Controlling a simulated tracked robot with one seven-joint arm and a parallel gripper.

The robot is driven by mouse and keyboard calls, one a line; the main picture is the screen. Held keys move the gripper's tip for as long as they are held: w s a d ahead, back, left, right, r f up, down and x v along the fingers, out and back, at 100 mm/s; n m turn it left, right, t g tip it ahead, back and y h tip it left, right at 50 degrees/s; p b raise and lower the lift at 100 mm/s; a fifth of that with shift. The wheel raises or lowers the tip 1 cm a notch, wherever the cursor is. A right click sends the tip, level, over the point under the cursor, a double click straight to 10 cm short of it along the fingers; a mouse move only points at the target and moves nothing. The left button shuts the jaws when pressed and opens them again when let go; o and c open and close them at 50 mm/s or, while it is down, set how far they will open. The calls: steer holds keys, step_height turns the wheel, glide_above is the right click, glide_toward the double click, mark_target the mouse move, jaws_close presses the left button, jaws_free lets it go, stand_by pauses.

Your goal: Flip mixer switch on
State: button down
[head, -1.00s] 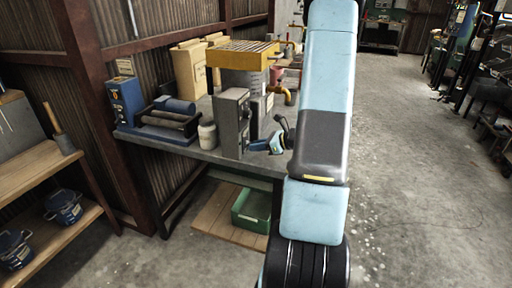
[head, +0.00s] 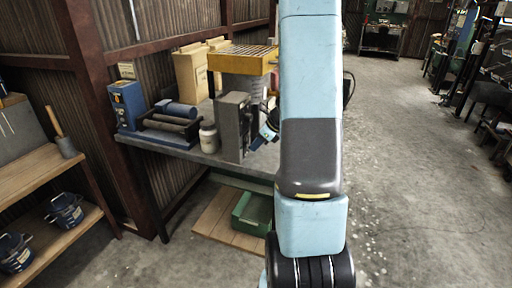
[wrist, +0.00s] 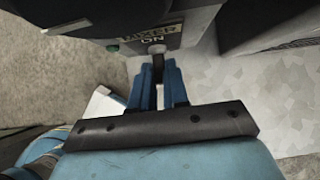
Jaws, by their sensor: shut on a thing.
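In the wrist view a dark box (wrist: 215,28) carries a label (wrist: 150,33) reading "MIXER ON". Just below the label is the mixer switch (wrist: 157,66), a short dark lever at a pale round mount. My gripper (wrist: 160,76) has its two blue fingers shut on this lever, one on each side. The lever's end between the fingers is partly hidden. In the head view my gripper (head: 269,128) is beside the grey box (head: 232,127) on the bench, partly hidden behind my arm.
The bench (head: 205,154) also holds a blue machine with rollers (head: 165,122), a pale jar (head: 208,137) and a yellow-topped unit (head: 240,60). A green bin (head: 252,212) sits below. A wooden shelf (head: 35,165) stands at left. Open concrete floor lies to the right.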

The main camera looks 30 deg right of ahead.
steer(key=shift+a+r+g+h, duration=0.1)
steer(key=shift+g+h, duration=0.2)
steer(key=shift+g, duration=0.1)
steer(key=c, duration=1.1)
jaws_free()
steer(key=shift+r, duration=0.1)
steer(key=v, duration=1.3)
steer(key=shift+s+r, duration=0.15)
steer(key=shift+r, duration=0.05)
